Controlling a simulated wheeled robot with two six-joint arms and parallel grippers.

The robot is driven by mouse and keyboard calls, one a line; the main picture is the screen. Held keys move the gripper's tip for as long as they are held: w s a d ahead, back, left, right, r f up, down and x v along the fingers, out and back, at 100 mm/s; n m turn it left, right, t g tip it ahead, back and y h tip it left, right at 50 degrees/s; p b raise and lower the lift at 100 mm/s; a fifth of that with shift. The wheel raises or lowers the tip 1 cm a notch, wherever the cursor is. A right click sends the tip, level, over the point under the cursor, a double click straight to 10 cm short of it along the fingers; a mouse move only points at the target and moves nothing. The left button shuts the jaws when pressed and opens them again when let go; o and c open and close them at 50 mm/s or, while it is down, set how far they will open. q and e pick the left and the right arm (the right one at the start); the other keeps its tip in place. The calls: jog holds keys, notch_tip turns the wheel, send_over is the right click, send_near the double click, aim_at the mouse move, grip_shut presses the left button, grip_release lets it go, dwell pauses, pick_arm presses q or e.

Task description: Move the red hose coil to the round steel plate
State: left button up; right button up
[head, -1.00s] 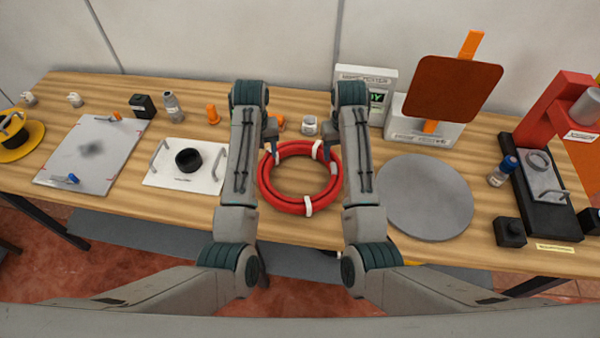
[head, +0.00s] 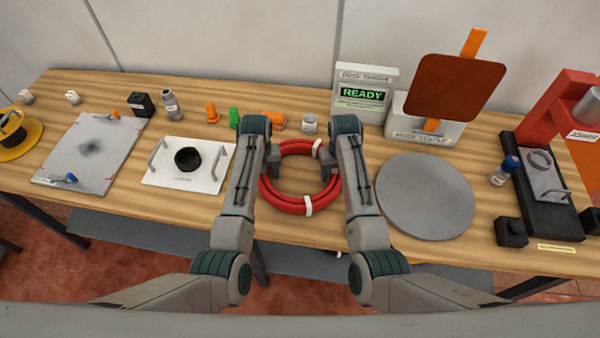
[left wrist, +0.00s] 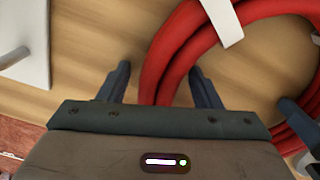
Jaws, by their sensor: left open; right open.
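The red hose coil (head: 296,205), bound with white bands, lies flat on the wooden table between my arms. The round steel plate (head: 425,196) lies flat to its right, bare and apart from it. My left gripper (head: 273,164) is at the coil's left side, partly hidden by my arm. In the left wrist view my left gripper (left wrist: 160,84) is open, with a strand of the red coil (left wrist: 180,50) showing between its fingers; contact is unclear. My right gripper (head: 332,165) is open at the coil's right side, mostly hidden by my arm.
A white plate with handles (head: 160,180) holding a black ring is left of the coil. Small bottles, a white jar (head: 310,124) and a box reading READY (head: 364,97) stand behind. A red-and-black press (head: 545,150) is right of the steel plate.

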pick_arm(q)
jog(key=shift+c, duration=0.7)
pick_arm(e)
jog(key=shift+c, duration=0.7)
pick_arm(q)
grip_shut()
pick_arm(e)
grip_shut()
pick_arm(q)
jog(key=shift+w+r, duration=0.1)
jog(key=shift+r, duration=0.2)
pick_arm(e)
jog(key=shift+w+r, duration=0.1)
jog(key=shift+r, duration=0.15)
